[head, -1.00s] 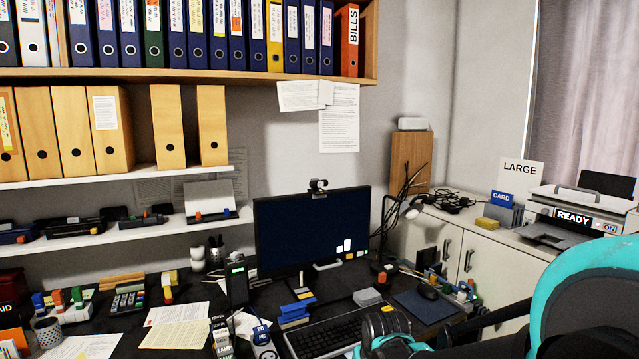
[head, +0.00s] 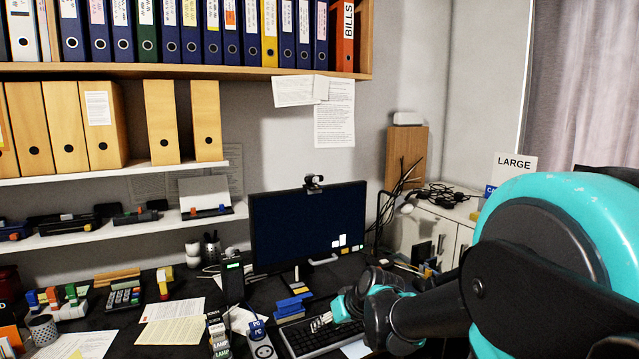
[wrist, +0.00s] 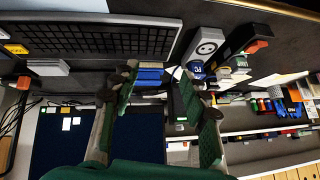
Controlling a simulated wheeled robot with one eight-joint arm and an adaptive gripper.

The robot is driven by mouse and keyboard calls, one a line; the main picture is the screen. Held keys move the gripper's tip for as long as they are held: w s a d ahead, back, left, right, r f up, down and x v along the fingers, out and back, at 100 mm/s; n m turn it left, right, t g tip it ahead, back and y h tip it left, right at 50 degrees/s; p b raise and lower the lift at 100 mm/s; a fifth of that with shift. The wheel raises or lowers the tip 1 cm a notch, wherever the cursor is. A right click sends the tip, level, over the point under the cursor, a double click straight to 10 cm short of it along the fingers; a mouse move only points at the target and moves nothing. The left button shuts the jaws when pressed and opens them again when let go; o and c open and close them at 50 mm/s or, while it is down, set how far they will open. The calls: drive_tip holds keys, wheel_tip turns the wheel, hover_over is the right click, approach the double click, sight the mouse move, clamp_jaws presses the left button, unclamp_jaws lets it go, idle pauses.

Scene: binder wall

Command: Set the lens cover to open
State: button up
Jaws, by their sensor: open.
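A small dark webcam (head: 314,182) sits on the top edge of the dark monitor (head: 305,225) in the head view. It is too small there to tell how its lens cover stands. My gripper (head: 328,316) is in front of the monitor, low over the keyboard and well below the webcam. In the wrist view my gripper (wrist: 158,72) has its two green-padded fingers apart with nothing held between them. The wrist picture is upside down; the monitor screen (wrist: 90,140) shows at lower left, and the webcam is not seen there.
The keyboard (head: 308,344), blue blocks (head: 291,306) and a power strip (head: 262,345) lie on the desk near my gripper. Shelves with binders (head: 210,35) hang above left. Air above the monitor is clear.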

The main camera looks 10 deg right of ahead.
drive_tip(key=w+r+t, duration=0.1)
drive_tip(key=w+r, duration=0.2)
drive_tip(key=w+r+t+y, duration=0.1)
drive_tip(key=w+r, duration=0.2)
drive_tip(key=w+r+n+t+y, duration=0.1)
drive_tip(key=w+r, duration=0.2)
drive_tip(key=shift+w+a+r, duration=0.1)
drive_tip(key=shift+a, duration=0.3)
drive_tip(key=shift+c, duration=0.9)
drive_tip(key=t, duration=0.8)
approach(318, 180)
drive_tip(key=x, duration=0.8)
clamp_jaws()
